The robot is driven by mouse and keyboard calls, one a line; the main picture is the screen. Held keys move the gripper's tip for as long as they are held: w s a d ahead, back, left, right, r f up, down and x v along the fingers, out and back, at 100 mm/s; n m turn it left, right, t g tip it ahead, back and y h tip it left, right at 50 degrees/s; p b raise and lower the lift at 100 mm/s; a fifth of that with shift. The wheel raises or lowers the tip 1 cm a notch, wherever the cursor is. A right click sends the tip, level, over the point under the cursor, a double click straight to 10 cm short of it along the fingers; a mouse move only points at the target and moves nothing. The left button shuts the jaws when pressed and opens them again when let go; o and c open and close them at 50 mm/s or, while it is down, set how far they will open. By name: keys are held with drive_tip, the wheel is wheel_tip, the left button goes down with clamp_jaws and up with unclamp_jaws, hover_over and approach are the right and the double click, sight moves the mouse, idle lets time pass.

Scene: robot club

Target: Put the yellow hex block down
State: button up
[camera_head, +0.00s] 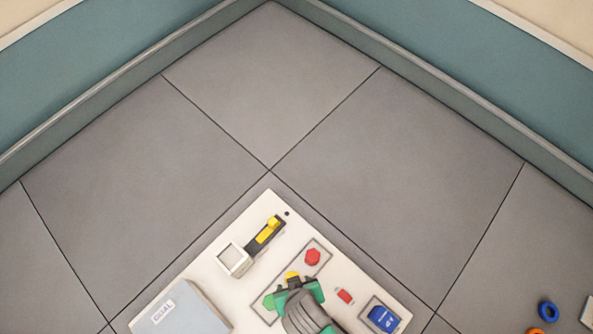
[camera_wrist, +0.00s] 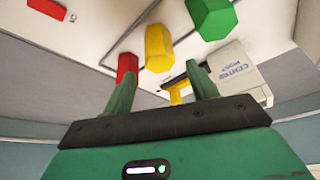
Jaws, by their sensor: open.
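The yellow hex block (camera_head: 292,275) sits in the outlined strip on the pale board, between the red hex block (camera_head: 312,257) and the green hex block (camera_head: 268,301). My gripper (camera_head: 297,284) is open right beside the yellow block and partly covers it in the head view. In the wrist view the yellow block (camera_wrist: 159,47) shows just beyond the gap between my open fingertips (camera_wrist: 162,72), and nothing is clamped. The red block (camera_wrist: 127,65) is by the left finger and the green block (camera_wrist: 210,18) is past the right finger. Whether a finger touches the yellow block I cannot tell.
A black holder (camera_head: 254,243) with a yellow piece (camera_head: 268,230) and a white square frame (camera_head: 234,261) lie at the upper left of the board. A grey box (camera_head: 180,310) is lower left. A small red block (camera_head: 345,296) and a blue block (camera_head: 383,318) lie right.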

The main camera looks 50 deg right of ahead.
drive_tip(key=v, duration=0.5)
drive_tip(key=shift+s+r+p, duration=0.1)
drive_tip(key=shift+p, duration=0.2)
drive_tip(key=w+a+r+n+t, duration=0.1)
drive_tip(key=w+r+t, duration=0.3)
drive_tip(key=w+r, duration=0.55)
drive_tip(key=w+a+r+n+t, duration=0.1)
drive_tip(key=w+r+t, duration=0.35)
drive_tip(key=r, duration=0.75)
drive_tip(key=w+a+r+t, duration=0.2)
drive_tip(key=w+r, duration=0.8)
drive_tip(key=r, duration=0.1)
drive_tip(key=s+a+r+n+t, duration=0.1)
drive_tip(key=s+r+t, duration=0.1)
drive_tip(key=r, duration=1)
drive_tip(key=s+r+n+t+y, duration=0.1)
drive_tip(key=r+t, duration=0.4)
drive_tip(key=r, duration=0.7)
drive_tip(key=s+a+r+n+t+y, duration=0.1)
drive_tip(key=s+r+t, duration=0.2)
drive_tip(key=r, duration=0.9)
drive_tip(key=shift+a+n+t, duration=0.35)
drive_tip(key=shift+n, duration=0.05)
drive_tip(key=shift+s+r, duration=0.1)
drive_tip(key=shift+r, duration=0.15)
